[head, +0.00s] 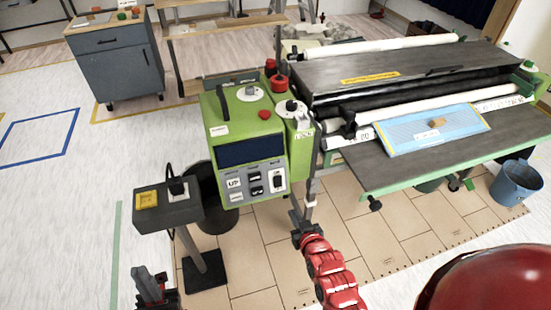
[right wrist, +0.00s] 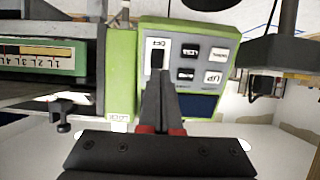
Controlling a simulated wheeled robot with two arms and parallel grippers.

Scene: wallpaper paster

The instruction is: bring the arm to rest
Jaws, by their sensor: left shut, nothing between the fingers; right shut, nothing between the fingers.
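My right arm, with red links, reaches up from the bottom of the head view. Its gripper (head: 311,188) is shut and empty, with the fingers pointing at the lower right side of the green control box (head: 222,112). In the right wrist view the shut fingers (right wrist: 158,88) lie in front of the grey button panel (right wrist: 187,58), just by the black rocker switch (right wrist: 158,52) marked OFF. I cannot tell whether the tips touch it. My left gripper (head: 150,285) is low at the left, shut and empty, near the floor in the picture and clear of the box.
The pasting machine (head: 400,70) with a blue board (head: 432,128) stands at the right. A pedestal with a yellow-framed button (head: 147,198) and a dark bin (head: 207,190) stand left of my right arm. A blue bucket (head: 517,183) is at far right. Floor at left is clear.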

